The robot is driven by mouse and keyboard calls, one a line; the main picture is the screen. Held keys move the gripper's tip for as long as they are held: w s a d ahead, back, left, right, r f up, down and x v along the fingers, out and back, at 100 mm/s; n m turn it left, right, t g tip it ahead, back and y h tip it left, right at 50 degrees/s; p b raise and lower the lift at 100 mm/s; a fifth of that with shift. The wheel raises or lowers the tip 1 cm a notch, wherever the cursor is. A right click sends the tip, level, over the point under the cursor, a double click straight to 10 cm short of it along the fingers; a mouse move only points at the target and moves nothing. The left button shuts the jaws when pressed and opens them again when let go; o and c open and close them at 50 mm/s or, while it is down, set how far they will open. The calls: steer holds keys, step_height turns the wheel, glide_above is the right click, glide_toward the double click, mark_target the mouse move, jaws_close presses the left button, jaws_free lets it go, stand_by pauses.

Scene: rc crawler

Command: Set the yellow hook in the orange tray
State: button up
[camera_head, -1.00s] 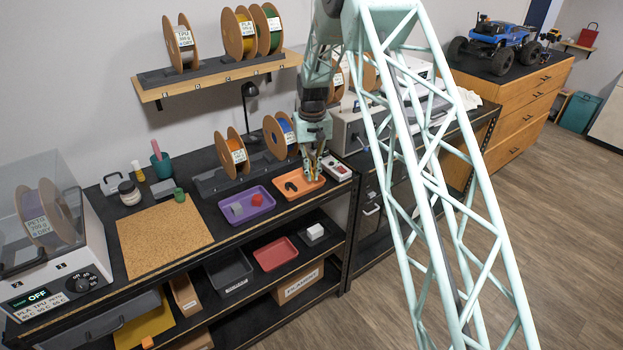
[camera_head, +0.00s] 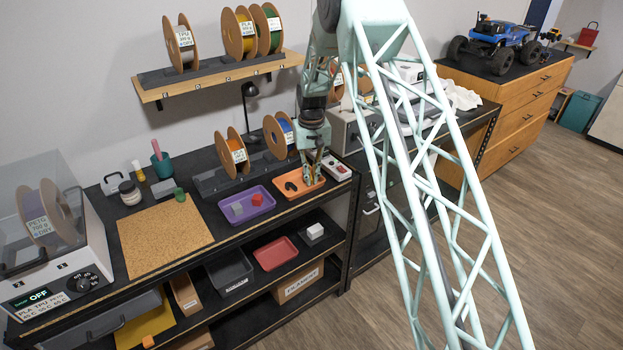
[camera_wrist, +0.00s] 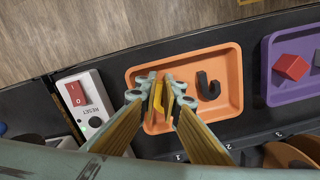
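The orange tray (camera_wrist: 228,60) lies on the bench, and it also shows in the head view (camera_head: 291,194). A black hook (camera_wrist: 208,86) lies inside it, near the middle. My gripper (camera_wrist: 163,96) points down over the tray's end nearer the white switch box, left of the black hook in the wrist view. The yellow hook (camera_wrist: 158,94) shows as yellow strips between my fingertips, and my gripper appears shut on it. The fingers hide most of its shape, and I cannot tell whether it touches the tray floor. In the head view my gripper (camera_head: 313,181) is over the tray's right side.
A purple tray (camera_head: 228,218) with a red block (camera_wrist: 291,67) and a grey block stands beside the orange tray. A white box with a red RESET switch (camera_wrist: 84,98) stands close on the other side. Spools (camera_head: 279,135) on a rack stand behind the trays.

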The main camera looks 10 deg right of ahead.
steer(key=shift+f, duration=0.3)
steer(key=o, duration=0.6)
steer(key=shift+r, duration=0.1)
step_height(320, 180, up, 12)
steer(key=shift+r, duration=0.1)
stand_by(0.9)
stand_by(0.7)
